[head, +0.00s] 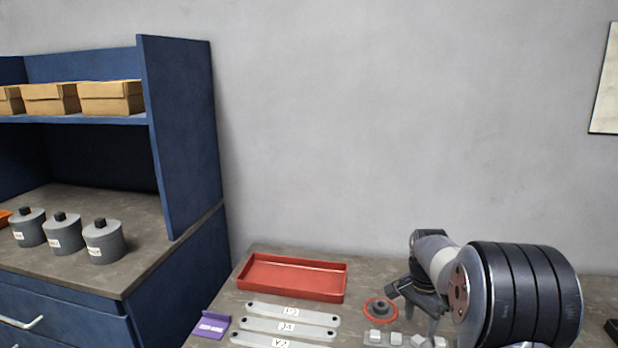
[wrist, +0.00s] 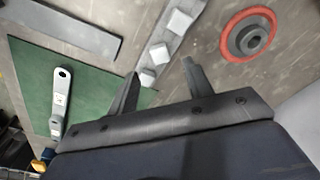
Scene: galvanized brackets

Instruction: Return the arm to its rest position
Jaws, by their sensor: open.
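My arm (head: 520,293) reaches over the right part of the bench in the head view, its large dark joint close to the camera. My gripper (wrist: 160,84) shows in the wrist view with its two fingers spread apart and nothing between them. It hangs above the bench, near a grey strip with several pale blocks (wrist: 172,30). In the head view the fingers are partly hidden by the arm. Several flat galvanized brackets (head: 285,328) with labels lie side by side on the bench. A bracket (wrist: 59,100) also lies on a green mat (wrist: 98,88) in the wrist view.
An empty red tray (head: 292,258) lies behind the brackets. A red-rimmed disc (head: 380,310) sits beside the gripper. A purple sign (head: 209,325) stands at the bench's left edge. A blue shelf unit (head: 180,140) with boxes and grey canisters (head: 103,242) stands on the left.

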